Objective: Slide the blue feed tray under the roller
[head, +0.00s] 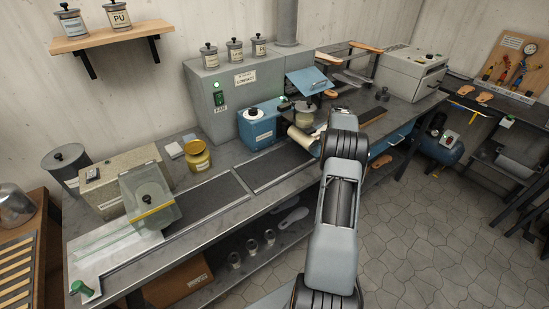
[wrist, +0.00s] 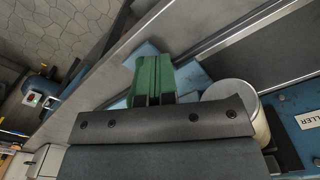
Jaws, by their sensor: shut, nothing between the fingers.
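In the wrist view my gripper (wrist: 155,80) shows its green fingers side by side, shut and empty. A light blue flat piece (wrist: 190,77), which looks like the feed tray, lies behind and beside the fingers. The fingers hide much of it, and I cannot tell whether they touch it. A blue machine (wrist: 290,103), its label ending in "LLER", stands to the right with a cream cylinder (wrist: 238,100) beside it. In the head view the blue machine (head: 260,125) stands on the bench left of my arm; a cream roll (head: 303,140) is beside it. My fingertips are hidden there.
The long grey bench (head: 205,228) has dark mats along it. A clear guard (head: 148,200) and a yellow jar (head: 197,155) stand to the left. A white-grey box machine (head: 411,72) stands at the far end. The tiled floor on the right is open.

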